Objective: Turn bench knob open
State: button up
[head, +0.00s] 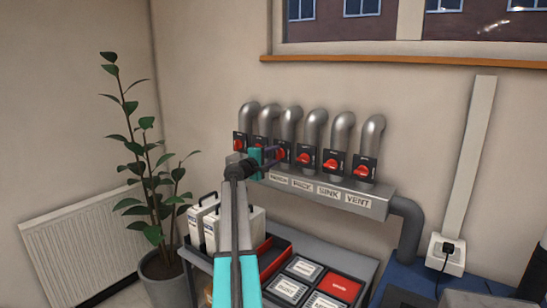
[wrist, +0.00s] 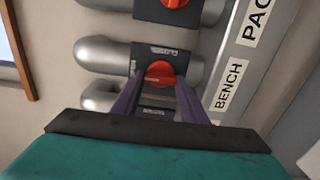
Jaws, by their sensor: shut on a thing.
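The bench knob (wrist: 160,75) is a red round knob on a dark plate. In the wrist view it lies level with the white BENCH label (wrist: 228,85). My gripper (wrist: 158,92) is shut on it, with one dark finger on each side. In the head view my gripper (head: 272,156) reaches the third valve from the left, whose red knob (head: 282,155) shows just past the fingers. The knob's exact turn angle is hard to tell, as the fingers partly cover it.
Several grey elbow pipes with similar red knobs stand in a row, including the PACK one (head: 303,158), close beside my gripper. A labelled grey duct (head: 375,205) runs below them. A cart (head: 333,262) with boxes stands underneath. A plant (head: 150,180) is at left.

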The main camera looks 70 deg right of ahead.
jog(key=shift+w+d+r, duration=0.1)
jog(key=shift+r, duration=0.15)
jog(key=o, duration=0.8)
jog(key=shift+o, duration=1.2)
jog(key=shift+f, duration=0.15)
jog(key=shift+f, duration=0.1)
jog(key=b+v, duration=0.2)
jog(key=v, duration=1.2)
jog(key=shift+b, duration=0.3)
